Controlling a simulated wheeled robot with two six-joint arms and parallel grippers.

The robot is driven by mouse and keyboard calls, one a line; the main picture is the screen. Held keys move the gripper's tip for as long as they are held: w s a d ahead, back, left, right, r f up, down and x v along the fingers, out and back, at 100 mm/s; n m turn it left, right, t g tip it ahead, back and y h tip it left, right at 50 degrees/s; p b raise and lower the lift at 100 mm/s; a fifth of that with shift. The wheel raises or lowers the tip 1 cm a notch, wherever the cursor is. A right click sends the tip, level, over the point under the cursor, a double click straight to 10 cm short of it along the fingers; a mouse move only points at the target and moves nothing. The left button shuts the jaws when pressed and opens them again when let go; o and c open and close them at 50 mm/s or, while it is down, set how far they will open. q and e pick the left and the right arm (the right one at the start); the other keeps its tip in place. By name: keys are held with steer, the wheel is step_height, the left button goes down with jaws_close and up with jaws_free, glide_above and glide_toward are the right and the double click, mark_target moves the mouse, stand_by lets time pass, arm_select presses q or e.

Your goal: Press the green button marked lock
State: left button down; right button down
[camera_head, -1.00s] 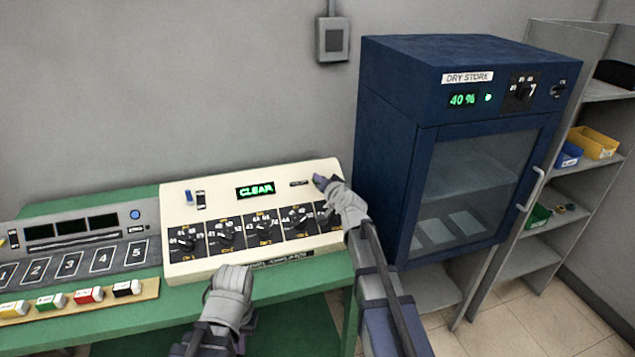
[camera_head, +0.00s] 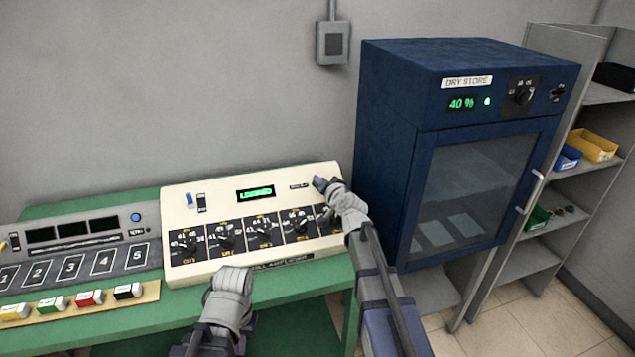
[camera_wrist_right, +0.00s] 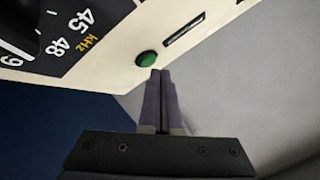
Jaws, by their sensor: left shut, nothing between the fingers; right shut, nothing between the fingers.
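The cream console (camera_head: 178,212) stands on the green bench and its lit green display (camera_head: 255,194) seems to read LOCKED. The round green button (camera_wrist_right: 147,59) shows in the right wrist view on the console's cream face, next to a small dark label (camera_wrist_right: 184,34). My right gripper (camera_wrist_right: 157,72) is shut and empty, its tips right at the button's edge; I cannot tell whether they touch. In the head view my right gripper (camera_head: 319,183) is at the console's upper right corner and hides the button. My left gripper (camera_head: 236,272) is shut and empty at the console's front edge.
Several dials (camera_head: 264,232) line the console's lower face, close to both grippers. A grey numbered panel (camera_head: 70,250) and a wooden strip of coloured blocks (camera_head: 72,302) are at left. A blue dry-store cabinet (camera_head: 395,150) stands close on the right.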

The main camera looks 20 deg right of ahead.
steer(key=s+r+p, duration=0.3)
steer(key=r+p, duration=0.2)
stand_by(0.6)
steer(key=shift+d, duration=0.1)
